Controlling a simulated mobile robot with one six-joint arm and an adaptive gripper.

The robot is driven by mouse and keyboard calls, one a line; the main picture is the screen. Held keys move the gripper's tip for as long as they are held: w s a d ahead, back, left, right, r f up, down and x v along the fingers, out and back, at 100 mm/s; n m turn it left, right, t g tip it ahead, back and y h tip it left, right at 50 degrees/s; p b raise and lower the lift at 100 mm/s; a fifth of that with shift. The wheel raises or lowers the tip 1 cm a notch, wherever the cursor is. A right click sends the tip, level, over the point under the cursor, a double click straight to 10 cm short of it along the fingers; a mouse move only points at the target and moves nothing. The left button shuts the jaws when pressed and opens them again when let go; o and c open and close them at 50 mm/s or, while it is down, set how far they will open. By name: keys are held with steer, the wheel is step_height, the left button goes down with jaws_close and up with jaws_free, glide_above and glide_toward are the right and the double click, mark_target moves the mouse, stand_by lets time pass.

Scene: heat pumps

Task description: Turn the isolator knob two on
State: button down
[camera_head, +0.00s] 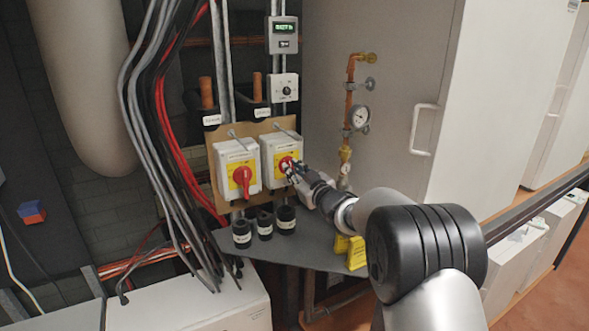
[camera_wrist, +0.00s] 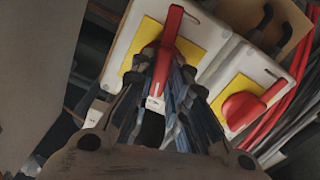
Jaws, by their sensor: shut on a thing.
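Two white isolator boxes with yellow plates and red knobs hang side by side on a tan board. In the head view my gripper (camera_head: 291,168) is at the knob of the right isolator (camera_head: 283,150), whose red knob (camera_head: 284,162) is partly hidden by the fingers. In the wrist view my gripper (camera_wrist: 160,76) is shut on this red knob (camera_wrist: 170,28), with a finger on each side of its handle. The left isolator's knob (camera_head: 242,176) is free, its handle pointing down; it also shows in the wrist view (camera_wrist: 246,103).
A dark shelf (camera_head: 315,247) below the boxes holds several black cylinders (camera_head: 264,224) and a yellow sign (camera_head: 351,251). Black, grey and red cables (camera_head: 160,125) hang on the left. A copper pipe with a gauge (camera_head: 359,116) and a grey cabinet (camera_head: 410,90) stand on the right.

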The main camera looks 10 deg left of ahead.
steer(key=shift+m+p, duration=0.5)
steer(key=shift+m, duration=1)
steer(key=c, duration=1.6)
jaws_free()
steer(key=shift+o, duration=0.2)
steer(key=v, duration=1.2)
